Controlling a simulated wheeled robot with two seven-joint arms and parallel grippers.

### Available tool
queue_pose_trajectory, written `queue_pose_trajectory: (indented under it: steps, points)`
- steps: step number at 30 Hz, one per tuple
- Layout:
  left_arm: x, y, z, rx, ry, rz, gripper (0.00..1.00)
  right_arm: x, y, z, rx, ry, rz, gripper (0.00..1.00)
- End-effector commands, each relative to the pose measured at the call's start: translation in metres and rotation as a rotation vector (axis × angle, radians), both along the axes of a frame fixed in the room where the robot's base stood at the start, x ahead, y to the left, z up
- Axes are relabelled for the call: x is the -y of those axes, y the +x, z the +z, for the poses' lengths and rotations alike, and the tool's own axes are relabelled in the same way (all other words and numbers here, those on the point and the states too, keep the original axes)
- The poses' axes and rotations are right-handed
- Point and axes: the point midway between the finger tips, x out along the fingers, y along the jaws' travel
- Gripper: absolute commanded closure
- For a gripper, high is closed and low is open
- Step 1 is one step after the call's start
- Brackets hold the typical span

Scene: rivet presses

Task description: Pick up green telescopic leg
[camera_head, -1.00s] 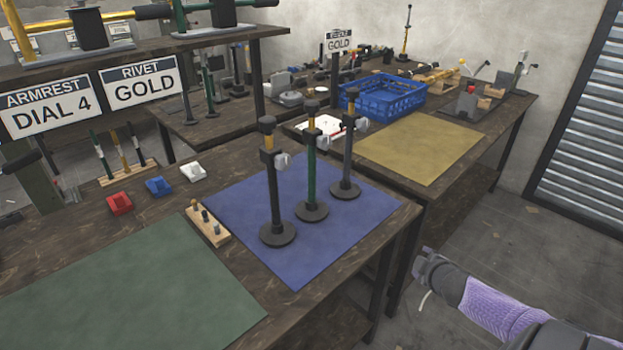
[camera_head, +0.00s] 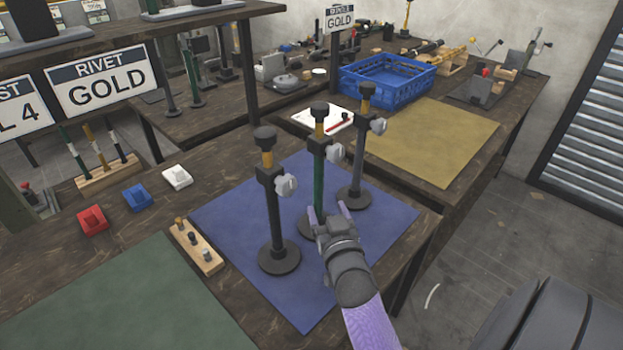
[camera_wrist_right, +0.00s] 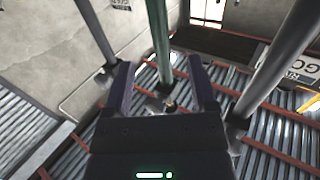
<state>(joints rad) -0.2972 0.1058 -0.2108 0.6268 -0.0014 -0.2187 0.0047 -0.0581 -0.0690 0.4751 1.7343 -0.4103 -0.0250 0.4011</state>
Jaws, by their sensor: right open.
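The green telescopic leg (camera_head: 319,178) stands upright on the blue mat (camera_head: 233,222), between two dark grey legs. It has a black top, a yellow inner tube and a pale clamp knob. My right gripper (camera_head: 328,213) is open at the lower part of the green leg and hides some of its base. In the right wrist view the green tube (camera_wrist_right: 160,45) runs between the two open fingers (camera_wrist_right: 162,85), with a gap on each side. My left gripper is not in view.
Grey legs stand close on the left (camera_head: 274,205) and right (camera_head: 358,155) of the green one. A blue crate (camera_head: 388,82) stands on the back table.

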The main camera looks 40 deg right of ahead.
Motion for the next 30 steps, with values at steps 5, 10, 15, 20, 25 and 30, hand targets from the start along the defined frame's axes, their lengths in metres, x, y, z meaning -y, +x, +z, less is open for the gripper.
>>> queue_pose_trajectory:
  steps: [5,10,15,20,25,30]
  points:
    - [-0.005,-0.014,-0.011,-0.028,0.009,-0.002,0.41,0.014,0.028,-0.003,0.002,0.004,0.001,0.26]
    - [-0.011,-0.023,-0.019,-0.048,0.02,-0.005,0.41,0.027,0.052,-0.002,0.0,0.001,0.001,0.26]
    - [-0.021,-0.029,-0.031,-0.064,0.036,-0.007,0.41,0.042,0.08,-0.001,-0.001,0.003,0.001,0.26]
    - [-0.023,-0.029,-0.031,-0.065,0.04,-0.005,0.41,0.046,0.087,0.001,-0.001,0.005,0.0,0.26]
    - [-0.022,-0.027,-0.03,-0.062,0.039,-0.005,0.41,0.046,0.086,0.002,-0.001,0.004,0.0,0.37]
    - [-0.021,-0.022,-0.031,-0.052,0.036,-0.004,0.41,0.046,0.086,0.002,-0.001,0.004,0.0,0.73]
